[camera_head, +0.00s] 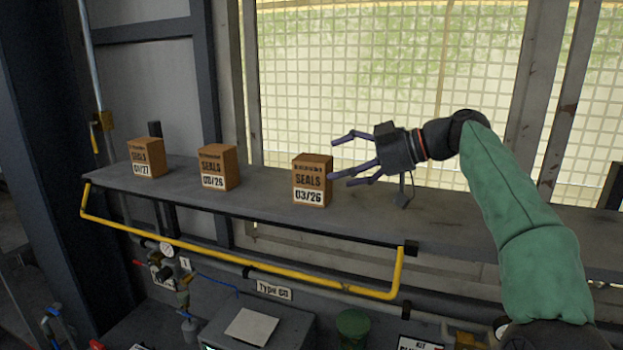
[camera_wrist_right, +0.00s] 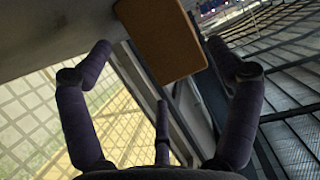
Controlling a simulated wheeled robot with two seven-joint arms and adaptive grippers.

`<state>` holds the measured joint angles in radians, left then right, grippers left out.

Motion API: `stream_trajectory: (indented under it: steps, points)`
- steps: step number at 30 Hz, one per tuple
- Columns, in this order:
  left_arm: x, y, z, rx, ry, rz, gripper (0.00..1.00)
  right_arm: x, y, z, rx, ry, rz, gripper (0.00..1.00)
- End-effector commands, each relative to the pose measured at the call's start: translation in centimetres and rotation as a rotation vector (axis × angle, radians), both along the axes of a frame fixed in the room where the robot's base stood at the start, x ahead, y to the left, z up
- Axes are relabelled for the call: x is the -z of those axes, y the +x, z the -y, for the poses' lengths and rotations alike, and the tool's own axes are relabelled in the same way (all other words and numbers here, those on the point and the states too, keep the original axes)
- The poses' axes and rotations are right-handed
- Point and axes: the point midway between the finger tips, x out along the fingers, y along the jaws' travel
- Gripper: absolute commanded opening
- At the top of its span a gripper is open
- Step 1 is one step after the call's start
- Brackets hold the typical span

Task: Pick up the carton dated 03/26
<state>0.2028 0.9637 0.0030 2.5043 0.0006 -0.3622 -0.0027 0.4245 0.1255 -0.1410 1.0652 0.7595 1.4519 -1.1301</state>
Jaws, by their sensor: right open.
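The carton dated 03/26 (camera_head: 312,180) is a brown box with a white date label, upright on the grey shelf (camera_head: 260,205). It is the rightmost of 3 similar cartons. My right gripper (camera_head: 342,158) is open and empty, just to the right of this carton, with its fingers pointing left toward it. In the right wrist view a plain brown carton face (camera_wrist_right: 160,40) shows ahead, beyond the spread fingers of the right gripper (camera_wrist_right: 168,62); no label is visible there. My left gripper is not in view.
The carton dated 01/27 (camera_head: 147,157) stands at the far left of the shelf. A yellow rail (camera_head: 240,258) runs along the shelf front. A mesh window (camera_head: 385,75) is behind. Gauges and pipes are below.

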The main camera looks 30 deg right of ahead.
Motion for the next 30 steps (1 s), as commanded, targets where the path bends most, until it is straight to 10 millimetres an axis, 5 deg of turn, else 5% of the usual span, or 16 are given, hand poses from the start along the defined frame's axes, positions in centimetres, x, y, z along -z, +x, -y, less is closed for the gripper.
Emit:
stream_trajectory:
  steps: [16, 26, 30]
  points:
    - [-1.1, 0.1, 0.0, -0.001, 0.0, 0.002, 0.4, 1.9, 3.8, -3.7, -0.002, 0.0, -0.001, 0.9]
    - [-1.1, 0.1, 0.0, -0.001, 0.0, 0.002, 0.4, 2.3, 4.3, -4.0, 0.001, -0.001, 0.001, 0.9]
    - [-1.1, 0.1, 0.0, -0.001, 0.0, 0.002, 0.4, 2.3, 4.3, -4.0, 0.001, -0.001, 0.001, 0.56]
